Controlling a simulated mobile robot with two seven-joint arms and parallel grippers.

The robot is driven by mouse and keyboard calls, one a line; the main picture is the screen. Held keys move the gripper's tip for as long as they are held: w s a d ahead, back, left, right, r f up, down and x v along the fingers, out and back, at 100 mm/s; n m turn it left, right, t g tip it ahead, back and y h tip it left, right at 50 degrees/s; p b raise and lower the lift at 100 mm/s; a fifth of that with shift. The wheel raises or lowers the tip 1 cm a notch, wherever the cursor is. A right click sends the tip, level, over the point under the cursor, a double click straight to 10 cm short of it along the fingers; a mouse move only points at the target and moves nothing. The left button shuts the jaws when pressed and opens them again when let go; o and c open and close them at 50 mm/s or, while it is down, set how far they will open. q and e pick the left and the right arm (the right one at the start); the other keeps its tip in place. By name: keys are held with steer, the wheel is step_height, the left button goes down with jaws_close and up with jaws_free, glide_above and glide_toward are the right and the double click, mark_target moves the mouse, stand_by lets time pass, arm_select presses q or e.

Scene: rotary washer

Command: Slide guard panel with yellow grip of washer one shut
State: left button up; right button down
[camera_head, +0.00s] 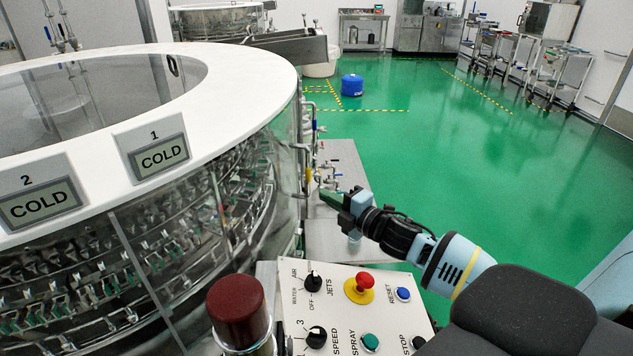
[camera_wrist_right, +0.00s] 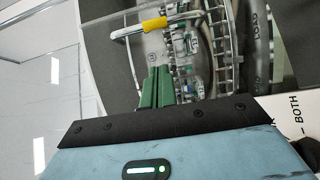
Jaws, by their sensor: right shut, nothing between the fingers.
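The washer (camera_head: 235,100) stands at the left with a white rim, clear curved side panels and signs 1 and 2 reading COLD. The yellow grip (camera_wrist_right: 155,24) sits on a bent chrome handle bar in the right wrist view; a small yellow spot (camera_head: 308,174) at the washer's right side in the head view looks like it. Which clear panel the handle joins, and how far it is slid, I cannot tell. My right gripper (camera_head: 326,197) is shut and empty, to the right of the washer. Its green fingers (camera_wrist_right: 157,88) lie together, apart from the bar. My left gripper is not in view.
A control box (camera_head: 345,315) with knobs and a red stop button stands in front, beside a dark red-capped post (camera_head: 236,310). A steel platform (camera_head: 345,160) lies beside the washer. The green floor at the right is clear, with a blue drum (camera_head: 351,85) farther back.

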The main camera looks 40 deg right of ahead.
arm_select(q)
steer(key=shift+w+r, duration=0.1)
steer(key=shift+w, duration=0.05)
arm_select(e)
steer(key=w+d, duration=0.1)
steer(key=w, duration=0.6)
steer(key=shift+w+d, duration=0.15)
steer(key=shift+w, duration=0.2)
